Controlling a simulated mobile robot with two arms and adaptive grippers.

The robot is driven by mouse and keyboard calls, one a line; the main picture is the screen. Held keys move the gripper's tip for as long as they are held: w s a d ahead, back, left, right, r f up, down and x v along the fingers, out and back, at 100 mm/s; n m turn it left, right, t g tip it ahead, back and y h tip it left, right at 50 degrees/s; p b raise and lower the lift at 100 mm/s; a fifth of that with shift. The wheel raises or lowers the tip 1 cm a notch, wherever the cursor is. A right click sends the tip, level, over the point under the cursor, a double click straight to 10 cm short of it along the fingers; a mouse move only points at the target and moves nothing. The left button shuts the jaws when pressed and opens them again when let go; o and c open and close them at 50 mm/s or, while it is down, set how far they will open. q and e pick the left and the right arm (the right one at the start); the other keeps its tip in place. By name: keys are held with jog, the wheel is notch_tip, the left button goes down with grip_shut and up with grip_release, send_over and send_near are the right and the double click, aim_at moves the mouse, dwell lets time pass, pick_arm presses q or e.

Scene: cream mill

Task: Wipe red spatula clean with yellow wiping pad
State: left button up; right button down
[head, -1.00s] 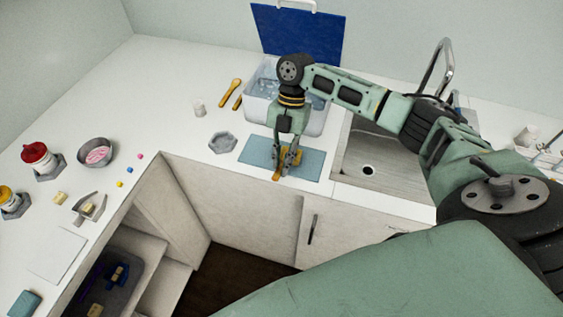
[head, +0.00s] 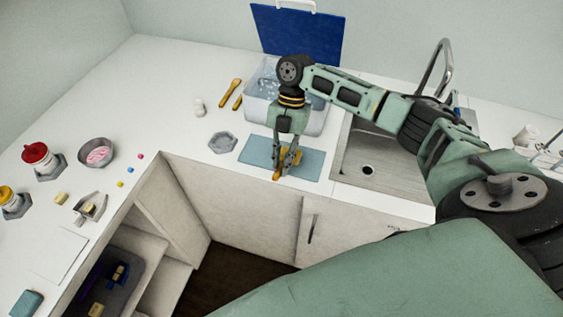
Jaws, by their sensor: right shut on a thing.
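My right gripper (head: 287,160) points down over the blue mat (head: 254,151) at the front edge of the counter. It is shut on a small yellow-orange thing (head: 277,176), mostly hidden by the fingers. I cannot tell whether this is the yellow wiping pad or part of a spatula. Two orange-yellow utensils (head: 229,94) lie on the counter left of the clear bin. No red spatula can be made out. My left gripper is not in view.
A clear bin (head: 312,124) with a blue lid (head: 300,38) stands behind the mat. A steel sink (head: 375,155) lies to the right.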

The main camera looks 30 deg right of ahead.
jog(key=shift+r, duration=0.1)
jog(key=shift+r+p, duration=2.6)
jog(key=shift+r, duration=0.35)
